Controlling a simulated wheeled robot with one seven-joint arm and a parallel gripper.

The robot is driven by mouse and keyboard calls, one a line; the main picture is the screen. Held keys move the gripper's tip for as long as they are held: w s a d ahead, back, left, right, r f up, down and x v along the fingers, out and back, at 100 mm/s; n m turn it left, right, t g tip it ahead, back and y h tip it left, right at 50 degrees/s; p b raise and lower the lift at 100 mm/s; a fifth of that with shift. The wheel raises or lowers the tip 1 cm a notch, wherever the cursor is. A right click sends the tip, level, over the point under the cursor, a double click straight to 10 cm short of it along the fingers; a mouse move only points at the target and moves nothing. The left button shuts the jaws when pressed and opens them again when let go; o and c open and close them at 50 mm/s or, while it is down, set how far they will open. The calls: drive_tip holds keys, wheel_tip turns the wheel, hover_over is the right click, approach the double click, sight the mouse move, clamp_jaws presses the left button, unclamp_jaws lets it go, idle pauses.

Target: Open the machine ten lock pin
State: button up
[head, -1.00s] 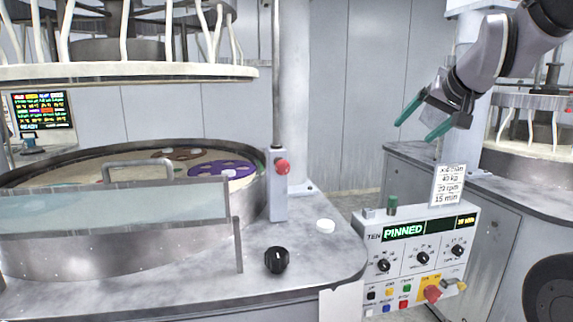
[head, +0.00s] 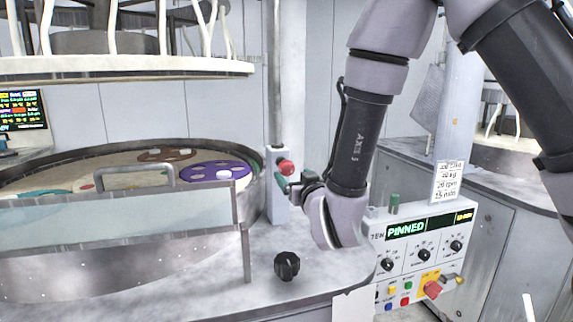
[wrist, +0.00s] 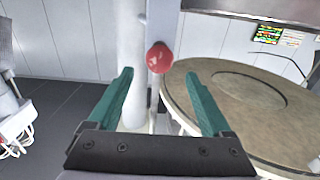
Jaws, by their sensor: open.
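The lock pin's red knob (head: 286,167) sticks out from a pale upright bracket (head: 275,200) beside the round platen. It also shows as a red ball in the wrist view (wrist: 159,58), just beyond and between my fingertips. My gripper (head: 283,184) is beside the bracket, just below the knob in the head view; my wrist partly hides it. In the wrist view my gripper's two green fingers (wrist: 160,74) are spread with nothing between them. They look apart from the knob. The control panel (head: 425,253) reads "TEN" and "PINNED", partly covered by my arm.
A glass guard with a handle (head: 135,172) stands at the platen's front. A black dial (head: 287,266) sits on the grey worktop (head: 200,290). A pole (head: 276,70) rises above the bracket. The raised upper plate (head: 120,67) hangs at upper left.

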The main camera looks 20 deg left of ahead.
sight(284, 164)
drive_tip(key=x, duration=1)
drive_tip(key=shift+w, duration=0.25)
clamp_jaws()
